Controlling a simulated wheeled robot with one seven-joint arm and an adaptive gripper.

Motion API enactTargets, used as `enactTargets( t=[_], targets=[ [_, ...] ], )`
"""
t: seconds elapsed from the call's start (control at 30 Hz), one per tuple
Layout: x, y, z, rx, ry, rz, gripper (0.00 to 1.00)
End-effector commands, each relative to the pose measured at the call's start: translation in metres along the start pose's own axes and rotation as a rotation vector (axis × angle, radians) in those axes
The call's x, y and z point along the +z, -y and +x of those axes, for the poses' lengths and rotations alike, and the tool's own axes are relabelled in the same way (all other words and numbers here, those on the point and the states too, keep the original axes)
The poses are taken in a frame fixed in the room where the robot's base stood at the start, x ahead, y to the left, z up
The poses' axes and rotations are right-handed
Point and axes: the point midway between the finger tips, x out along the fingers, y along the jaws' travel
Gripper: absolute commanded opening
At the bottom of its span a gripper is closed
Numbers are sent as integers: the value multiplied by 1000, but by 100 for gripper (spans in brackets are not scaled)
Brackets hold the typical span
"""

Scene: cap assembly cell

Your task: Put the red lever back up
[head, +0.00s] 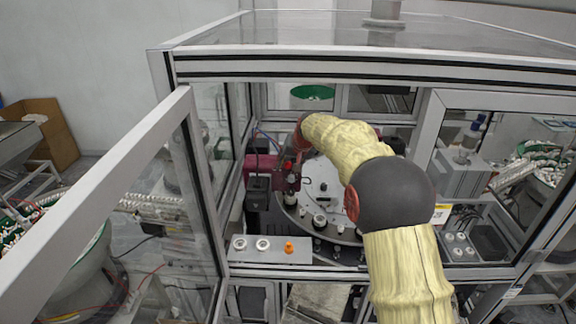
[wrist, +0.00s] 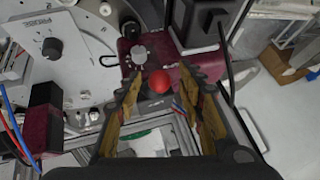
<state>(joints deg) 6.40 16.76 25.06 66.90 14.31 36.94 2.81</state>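The red lever's round red knob (wrist: 158,82) shows in the wrist view, between the two fingers of my gripper (wrist: 161,78). The fingers are spread with clear space on both sides of the knob, so my gripper is open and not touching it as far as I can see. The lever's shaft is hidden behind the knob; I cannot tell its tilt. A dark red block (wrist: 180,65) lies behind the knob. In the head view my arm reaches through the open front of the cell, and its end is by the dark red machinery at the left of the turntable.
The round turntable (head: 322,180) with small fixtures lies right of my gripper. The open door frame (head: 100,190) stands left. A black box (wrist: 200,25) with a cable is close by.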

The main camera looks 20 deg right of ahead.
Motion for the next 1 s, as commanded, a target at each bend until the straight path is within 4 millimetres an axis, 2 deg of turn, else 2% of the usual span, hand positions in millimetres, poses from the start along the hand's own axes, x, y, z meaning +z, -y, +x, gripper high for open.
enactTargets(
  t=[0.3, 0.5, 0.7, 1.0],
  targets=[
    [-2, 0, -62, 0, -4, 0, 39],
    [-1, 0, -94, 0, -2, 0, 39],
    [0, 0, -109, 0, 0, 0, 39],
    [0, 0, -111, 0, 0, 0, 39]
  ],
)
